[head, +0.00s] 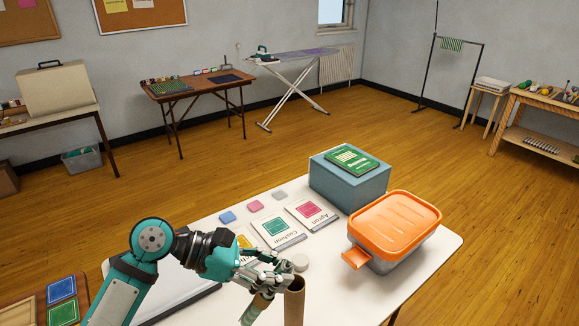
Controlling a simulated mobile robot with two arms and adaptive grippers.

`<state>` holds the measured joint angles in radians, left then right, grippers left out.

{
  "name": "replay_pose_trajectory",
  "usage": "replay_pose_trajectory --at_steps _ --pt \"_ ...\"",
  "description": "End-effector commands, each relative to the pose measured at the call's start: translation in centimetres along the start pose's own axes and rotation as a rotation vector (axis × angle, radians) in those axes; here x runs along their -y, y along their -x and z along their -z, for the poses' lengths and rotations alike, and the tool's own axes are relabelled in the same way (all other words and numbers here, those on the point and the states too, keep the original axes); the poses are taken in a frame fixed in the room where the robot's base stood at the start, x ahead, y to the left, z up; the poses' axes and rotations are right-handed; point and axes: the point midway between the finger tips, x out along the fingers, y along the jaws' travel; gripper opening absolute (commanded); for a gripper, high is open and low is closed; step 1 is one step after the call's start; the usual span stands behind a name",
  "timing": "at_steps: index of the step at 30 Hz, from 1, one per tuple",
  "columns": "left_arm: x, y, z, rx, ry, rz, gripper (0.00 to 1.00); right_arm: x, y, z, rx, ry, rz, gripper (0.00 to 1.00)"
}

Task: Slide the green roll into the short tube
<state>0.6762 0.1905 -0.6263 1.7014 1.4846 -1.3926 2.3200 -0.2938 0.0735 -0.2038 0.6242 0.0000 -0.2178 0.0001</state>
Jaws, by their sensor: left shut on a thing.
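My left gripper (266,282) comes in from the left over the white table, shut on a green roll (254,311). The roll hangs tilted below the fingers, its lower end leaning left. A brown cardboard tube (294,304) stands upright just right of the gripper, its open top showing and its lower part cut off by the picture's edge. The roll is beside the tube, not inside it. I cannot tell whether the fingers touch the tube. My right gripper is not in view.
A white round piece (299,262) sits behind the tube. An orange-lidded box (396,222) stands to the right, and a blue-grey box (348,187) with a green booklet (352,160) behind. Pattern cards (277,231) lie farther back. Bare tabletop (345,291) shows right of the tube.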

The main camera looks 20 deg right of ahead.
Motion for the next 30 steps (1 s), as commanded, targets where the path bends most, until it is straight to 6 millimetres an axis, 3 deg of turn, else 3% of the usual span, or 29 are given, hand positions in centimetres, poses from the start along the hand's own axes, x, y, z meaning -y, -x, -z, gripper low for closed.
replay_pose_trajectory --at_steps 1,3,6,9,17,30 --pt "-0.5 0.4 -3.5 0.094 0.045 -0.090 0.00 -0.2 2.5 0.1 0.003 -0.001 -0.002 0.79" --pt "-2.0 0.6 -6.4 0.206 0.094 -0.226 0.00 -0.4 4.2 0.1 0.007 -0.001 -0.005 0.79" --pt "-4.1 1.3 -9.5 0.329 0.125 -0.381 0.00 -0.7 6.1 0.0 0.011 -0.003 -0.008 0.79" --pt "-5.8 2.0 -11.1 0.405 0.132 -0.481 0.00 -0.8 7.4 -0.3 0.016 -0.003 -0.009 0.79" --pt "-7.0 2.2 -11.2 0.453 0.123 -0.547 0.00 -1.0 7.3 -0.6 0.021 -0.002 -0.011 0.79" --pt "-7.0 0.7 -8.4 0.450 0.120 -0.543 0.00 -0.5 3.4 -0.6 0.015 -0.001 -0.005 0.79"
